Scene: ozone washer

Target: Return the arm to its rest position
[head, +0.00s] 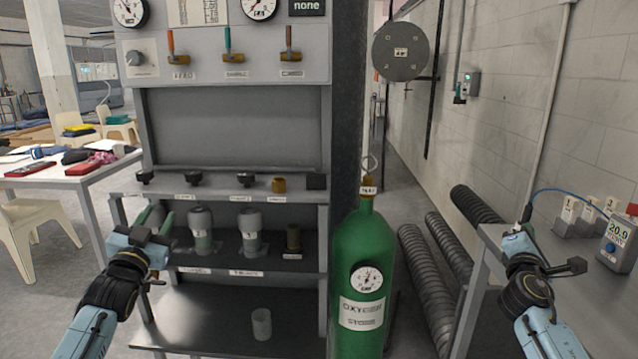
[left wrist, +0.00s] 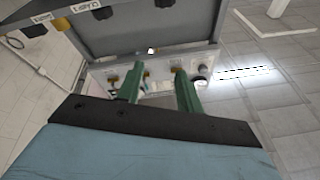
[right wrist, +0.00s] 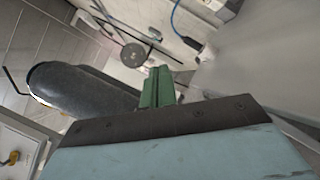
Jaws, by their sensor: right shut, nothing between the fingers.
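My left gripper (head: 155,220) is in front of the left side of the grey washer panel (head: 235,125) in the head view. Its two green fingers stand apart with nothing between them in the left wrist view (left wrist: 160,85). My right gripper (head: 522,226) is at the right, by the near edge of the grey side table (head: 490,238). In the right wrist view its green fingers (right wrist: 157,75) are together and empty. In the head view its fingers are mostly hidden by its own body.
A green oxygen cylinder (head: 362,260) with a gauge stands between the arms. Ribbed dark hoses (head: 428,285) lie along the right wall. A meter reading 20.9 (head: 618,242) and small labelled blocks (head: 566,215) are on the side table. A small cup (head: 261,324) stands on the lower shelf.

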